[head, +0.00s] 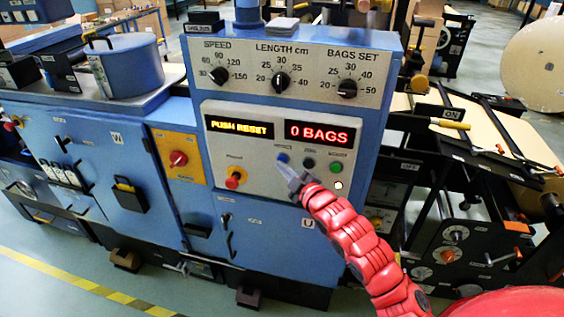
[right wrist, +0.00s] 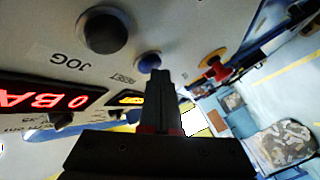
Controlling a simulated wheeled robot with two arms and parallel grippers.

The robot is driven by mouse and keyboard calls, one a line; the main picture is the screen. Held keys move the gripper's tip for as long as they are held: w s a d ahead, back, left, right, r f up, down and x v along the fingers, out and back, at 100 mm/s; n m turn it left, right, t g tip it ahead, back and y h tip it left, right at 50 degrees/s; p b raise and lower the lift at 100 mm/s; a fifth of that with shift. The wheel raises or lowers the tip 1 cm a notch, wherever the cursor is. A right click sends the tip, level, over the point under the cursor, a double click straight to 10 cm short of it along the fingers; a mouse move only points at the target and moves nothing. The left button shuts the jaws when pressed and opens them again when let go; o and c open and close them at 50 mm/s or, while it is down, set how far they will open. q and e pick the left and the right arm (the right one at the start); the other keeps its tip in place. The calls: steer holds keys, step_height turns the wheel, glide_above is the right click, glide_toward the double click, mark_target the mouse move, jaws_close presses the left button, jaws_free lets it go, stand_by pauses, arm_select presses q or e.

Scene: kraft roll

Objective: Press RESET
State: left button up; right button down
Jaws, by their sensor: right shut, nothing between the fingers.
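The blue RESET button (head: 282,158) is the leftmost in a row of three on the grey control panel. It also shows in the right wrist view (right wrist: 148,61), beside its small label. My right gripper (head: 282,169), on the red arm, is shut and empty, its tips just below the RESET button. In the right wrist view the shut fingers (right wrist: 158,76) point up at the panel, close to the button. I cannot tell whether they touch it. My left gripper is not in view.
A black JOG button (head: 309,163) and a green button (head: 335,167) sit right of RESET. A red knob (head: 235,178) is at the lower left. Three black dials, including the length dial (head: 281,79), are above. A blue pot (head: 128,67) stands at the left.

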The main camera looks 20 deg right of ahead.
steer(key=shift+w+d+b, duration=0.1)
steer(key=shift+w+b, duration=0.05)
steer(key=shift+b, duration=0.15)
stand_by(0.6)
steer(key=shift+s+a+p, duration=0.45)
steer(key=shift+s+p, duration=0.1)
steer(key=shift+s, duration=0.15)
steer(key=shift+s, duration=0.1)
steer(key=shift+s+a+p, duration=0.4)
steer(key=shift+s+a, duration=0.3)
steer(key=shift+s, duration=0.3)
steer(key=shift+s+a+p, duration=0.35)
steer(key=shift+s+a, duration=0.35)
steer(key=shift+s, duration=0.3)
